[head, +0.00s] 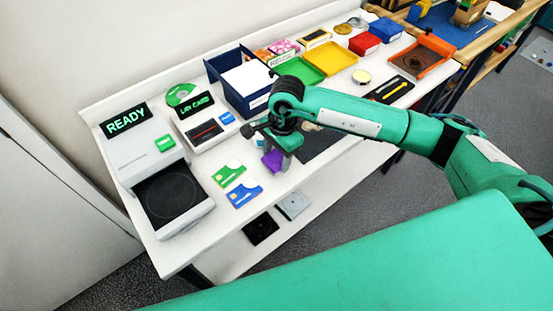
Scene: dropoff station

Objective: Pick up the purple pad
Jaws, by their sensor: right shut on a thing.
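The purple pad (272,160) is a small purple piece at the tip of my right gripper (277,155), over the white table (232,168) near its front edge. My right gripper points down and is shut on the pad. The gripper's fingers hide part of the pad, and I cannot tell whether it touches the table. My left gripper does not show.
Green (227,174) and blue cards (244,194) lie left of the gripper. A scale reading READY (170,195) and a card reader (205,130) stand further left. A blue bin (240,93), a green tray (300,72) and a yellow tray (331,58) are behind. A dark mat (318,147) lies to the right.

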